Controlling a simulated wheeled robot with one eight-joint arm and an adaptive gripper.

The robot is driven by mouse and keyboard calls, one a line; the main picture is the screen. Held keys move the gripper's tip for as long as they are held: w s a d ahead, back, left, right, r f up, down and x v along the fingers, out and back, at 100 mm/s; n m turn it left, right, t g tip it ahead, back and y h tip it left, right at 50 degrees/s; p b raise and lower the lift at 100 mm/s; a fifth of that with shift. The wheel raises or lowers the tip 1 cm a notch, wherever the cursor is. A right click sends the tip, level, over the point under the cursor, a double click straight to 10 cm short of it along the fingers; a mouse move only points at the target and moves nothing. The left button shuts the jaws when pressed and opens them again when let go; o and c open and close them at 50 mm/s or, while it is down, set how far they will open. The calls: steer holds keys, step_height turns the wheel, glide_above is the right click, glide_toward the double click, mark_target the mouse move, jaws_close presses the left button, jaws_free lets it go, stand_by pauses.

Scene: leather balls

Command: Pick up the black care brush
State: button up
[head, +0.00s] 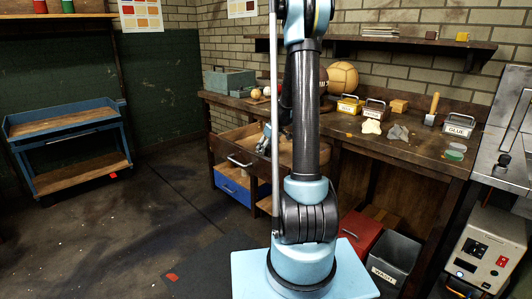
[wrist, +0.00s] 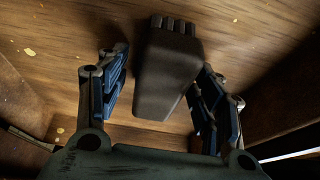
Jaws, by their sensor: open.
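The black care brush (wrist: 168,68) lies on a wooden surface with wooden walls at the sides in the wrist view, which looks like the inside of the open drawer (head: 237,159). Its dark blocky body points toward my gripper, and several short tufts or ridges show at its far end. My gripper (wrist: 161,82) is open, with one blue-padded finger on each side of the brush. Gaps show on both sides, narrower on the right. In the head view my gripper (head: 265,142) is low over the drawer; the brush is hidden there.
The workbench (head: 400,148) above holds labelled boxes, a ball (head: 342,78), cloths and a brush with a wooden handle (head: 432,108).

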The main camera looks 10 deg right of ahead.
steer(key=c, duration=1.2)
steer(key=shift+s, duration=0.1)
steer(key=shift+r, duration=0.1)
step_height(320, 180, up, 10)
steer(key=shift+r, duration=0.1)
